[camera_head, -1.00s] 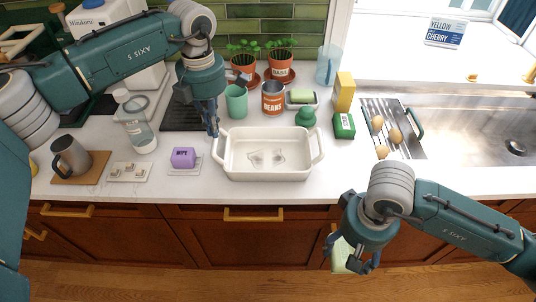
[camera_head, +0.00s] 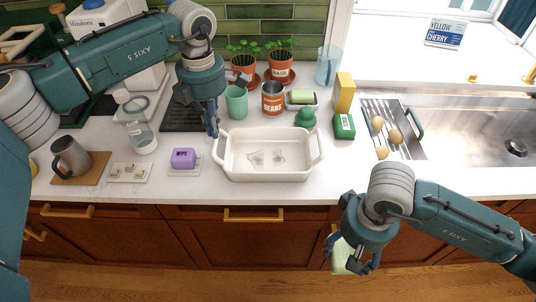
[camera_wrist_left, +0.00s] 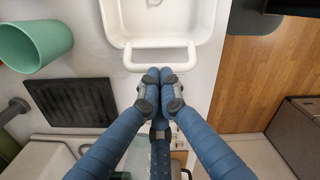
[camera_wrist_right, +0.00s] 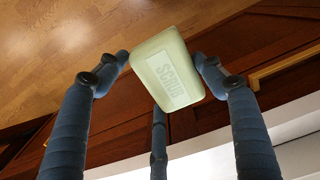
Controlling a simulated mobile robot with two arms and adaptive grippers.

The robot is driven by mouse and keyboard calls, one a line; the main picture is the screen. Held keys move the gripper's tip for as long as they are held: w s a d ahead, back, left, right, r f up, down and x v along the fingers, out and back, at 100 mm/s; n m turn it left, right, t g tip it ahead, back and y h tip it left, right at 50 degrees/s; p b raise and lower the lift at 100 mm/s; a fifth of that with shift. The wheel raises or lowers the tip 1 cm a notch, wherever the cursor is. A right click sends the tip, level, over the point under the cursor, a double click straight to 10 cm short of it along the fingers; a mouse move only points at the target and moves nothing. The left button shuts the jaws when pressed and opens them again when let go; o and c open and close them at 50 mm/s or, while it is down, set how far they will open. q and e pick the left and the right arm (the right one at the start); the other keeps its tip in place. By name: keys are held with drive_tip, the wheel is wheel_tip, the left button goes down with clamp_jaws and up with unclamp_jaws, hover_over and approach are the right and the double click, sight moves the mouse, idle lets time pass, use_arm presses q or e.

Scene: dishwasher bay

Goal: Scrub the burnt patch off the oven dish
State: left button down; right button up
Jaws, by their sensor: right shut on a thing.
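The white oven dish (camera_head: 268,176) stands on the counter, with a loop handle at each end. Greyish burnt-looking marks (camera_head: 266,157) show on its floor. My left gripper (camera_head: 213,131) points down beside the dish's left handle. In the left wrist view its fingertips (camera_wrist_left: 160,76) are together right at the handle bar (camera_wrist_left: 158,54); I cannot tell whether they touch it. My right gripper (camera_head: 353,262) is shut on a pale green scrub sponge (camera_wrist_right: 167,70), lettered "SCRUB". It holds the sponge in front of the counter, below its top.
A purple block lettered "WIPE" (camera_head: 183,158) lies left of the dish. Behind the dish stand a teal cup (camera_head: 236,103), a beans can (camera_head: 272,104) and a green bottle-like object (camera_head: 306,117). A drying rack (camera_head: 410,145) and sink (camera_head: 480,120) are to the right.

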use_arm(q)
drive_tip(key=shift+f+b, duration=0.8)
drive_tip(key=shift+f, duration=0.25)
use_arm(e)
drive_tip(key=shift+f, duration=0.75)
use_arm(q)
drive_tip(key=shift+r, duration=0.2)
use_arm(e)
drive_tip(key=shift+r, duration=0.1)
use_arm(q)
drive_tip(key=shift+r+p, duration=1.55)
drive_tip(key=shift+r, duration=1.35)
use_arm(e)
drive_tip(key=shift+r, duration=1.45)
use_arm(q)
wheel_tip(320, 180, up, 12)
drive_tip(key=shift+f, duration=0.1)
use_arm(e)
drive_tip(key=shift+f, duration=0.1)
